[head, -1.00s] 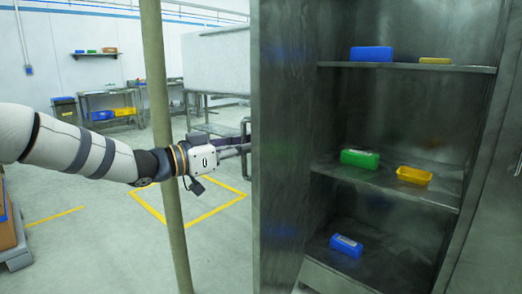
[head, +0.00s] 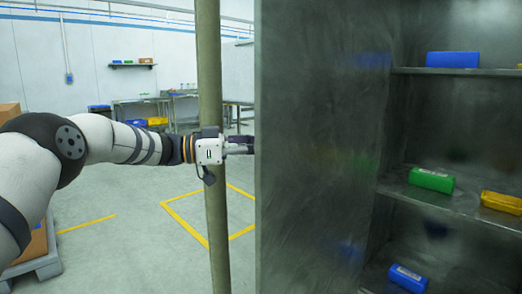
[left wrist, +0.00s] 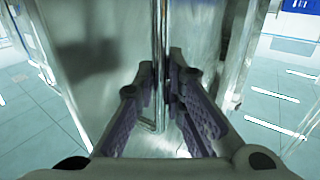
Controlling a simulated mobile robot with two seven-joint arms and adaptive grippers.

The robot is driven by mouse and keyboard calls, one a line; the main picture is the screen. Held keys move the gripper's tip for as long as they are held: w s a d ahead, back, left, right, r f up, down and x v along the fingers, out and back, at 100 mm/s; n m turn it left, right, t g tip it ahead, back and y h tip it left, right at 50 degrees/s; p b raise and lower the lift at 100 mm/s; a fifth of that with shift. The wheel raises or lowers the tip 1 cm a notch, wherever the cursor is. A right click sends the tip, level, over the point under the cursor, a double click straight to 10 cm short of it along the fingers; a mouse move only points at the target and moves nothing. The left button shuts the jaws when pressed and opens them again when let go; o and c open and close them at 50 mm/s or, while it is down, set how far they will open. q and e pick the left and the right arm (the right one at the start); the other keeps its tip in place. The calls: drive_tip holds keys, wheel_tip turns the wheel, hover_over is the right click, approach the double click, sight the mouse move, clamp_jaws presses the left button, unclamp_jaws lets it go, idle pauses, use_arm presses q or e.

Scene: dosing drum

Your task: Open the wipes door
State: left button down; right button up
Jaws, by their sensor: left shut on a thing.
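The steel cabinet door (head: 315,160) stands open in the head view, its inner face filling the middle of the picture. My left gripper (head: 240,146) is at the door's left edge, with its fingertips partly hidden behind it. In the left wrist view, the fingers of my left gripper (left wrist: 160,78) are around the vertical bar handle (left wrist: 160,35) on the door's outer face (left wrist: 110,50), shut on it. My right gripper is in neither view.
A vertical post (head: 217,230) stands by my left wrist. Yellow-marked floor (head: 205,215) behind is clear.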

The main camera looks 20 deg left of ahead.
use_arm(q)
drive_tip(key=shift+w+a, duration=0.2)
drive_tip(key=shift+r, duration=0.1)
drive_tip(key=c, duration=1.7)
unclamp_jaws()
drive_tip(key=shift+d, duration=0.1)
drive_tip(key=shift+o, duration=0.2)
drive_tip(key=v, duration=1.2)
drive_tip(key=shift+w, duration=0.1)
